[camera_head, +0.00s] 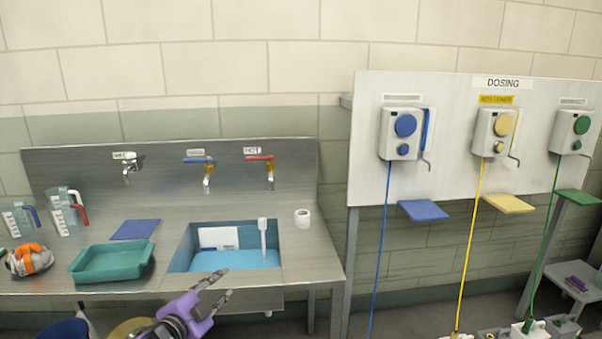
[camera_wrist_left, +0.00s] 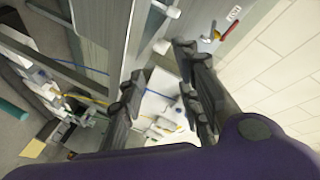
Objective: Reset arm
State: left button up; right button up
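My left gripper (camera_head: 226,283) reaches up from the bottom edge of the head view, in front of the steel counter and just below the sink. Its purple arm link is behind it. Its two dark fingers are apart with nothing visible between them. In the left wrist view the fingers (camera_wrist_left: 160,62) also show apart and empty, with the scene tilted behind them. My right gripper is in neither view.
The steel counter (camera_head: 166,210) holds a teal tray (camera_head: 112,263), measuring jugs (camera_head: 65,211), an orange-and-grey bundle (camera_head: 29,259) and a white roll (camera_head: 302,218). The sink (camera_head: 184,249) is behind my gripper. Dosing units (camera_head: 493,132) hang on a panel at right.

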pick_arm(q)
jog(key=s+d+f+n+g+y+p, duration=0.1)
jog(key=s+f+n, duration=0.3)
jog(key=s+f, duration=0.55)
jog(key=s+d+f+n+g+y+p, duration=0.1)
jog(key=s+d+f+n+g, duration=0.15)
jog(key=s+f, duration=0.65)
jog(key=s+a+f+n+g+y, duration=0.1)
jog(key=s+f+n, duration=0.2)
jog(key=s, duration=1.2)
jog(key=s+a+f+n+g+y+p, duration=0.1)
jog(key=s+f+n+g, duration=0.1)
jog(key=s, duration=1.3)
jog(key=shift+a+f+n, duration=0.2)
jog(key=shift+f+n, duration=0.5)
jog(key=shift+n, duration=0.35)
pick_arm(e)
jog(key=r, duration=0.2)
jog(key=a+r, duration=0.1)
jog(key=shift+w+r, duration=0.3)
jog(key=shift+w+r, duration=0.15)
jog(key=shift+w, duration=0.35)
